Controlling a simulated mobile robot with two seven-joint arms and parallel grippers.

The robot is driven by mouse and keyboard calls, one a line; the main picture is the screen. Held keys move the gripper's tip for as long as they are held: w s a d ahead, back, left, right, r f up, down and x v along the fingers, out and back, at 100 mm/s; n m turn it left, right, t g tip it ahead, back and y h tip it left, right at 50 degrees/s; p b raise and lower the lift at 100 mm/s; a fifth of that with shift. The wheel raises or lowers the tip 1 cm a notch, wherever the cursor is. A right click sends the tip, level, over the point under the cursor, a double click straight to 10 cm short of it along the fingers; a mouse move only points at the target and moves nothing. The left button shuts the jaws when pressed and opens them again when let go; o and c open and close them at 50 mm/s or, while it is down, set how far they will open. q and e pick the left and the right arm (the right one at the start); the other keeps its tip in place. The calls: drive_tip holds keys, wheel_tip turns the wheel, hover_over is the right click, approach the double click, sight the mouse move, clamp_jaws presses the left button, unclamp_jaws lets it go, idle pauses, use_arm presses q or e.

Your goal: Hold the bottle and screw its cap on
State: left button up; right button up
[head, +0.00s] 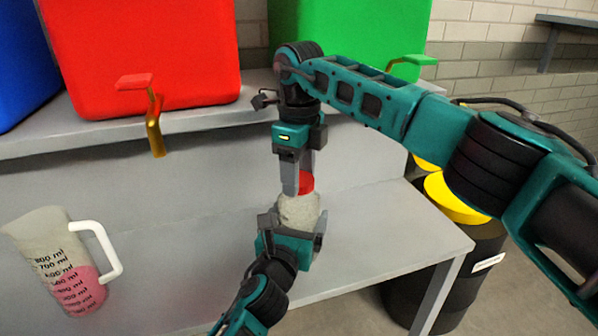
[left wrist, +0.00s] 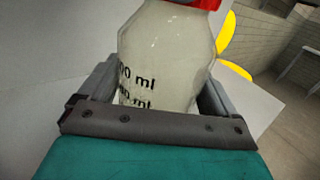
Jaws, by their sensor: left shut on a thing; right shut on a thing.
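The bottle (head: 297,211) is pale and translucent and stands roughly upright between my two grippers. In the left wrist view the bottle (left wrist: 165,55) shows black "ml" markings, and the red cap (left wrist: 200,3) is cut off at the top edge. My left gripper (head: 292,226) is shut on the bottle's body from below. My right gripper (head: 299,188) points down from above and is shut on the red cap (head: 307,182). The cap is at the bottle's top; its fingers hide part of it, and I cannot tell how far it is threaded.
A measuring jug (head: 62,262) with pink liquid and a white handle stands at the left on the grey table (head: 380,225). Red (head: 140,60), green (head: 350,30) and blue (head: 22,60) containers sit on a shelf behind. Black drums with yellow lids (head: 452,200) stand at the right.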

drive_tip(key=o, duration=1.2)
drive_tip(key=shift+o, duration=0.2)
wheel_tip(320, 180, up, 12)
use_arm(q)
drive_tip(key=o, duration=1.8)
drive_tip(key=shift+c, duration=0.2)
drive_tip(key=p+v, duration=0.1)
drive_tip(key=v, duration=1.2)
use_arm(e)
drive_tip(key=shift+r, duration=0.55)
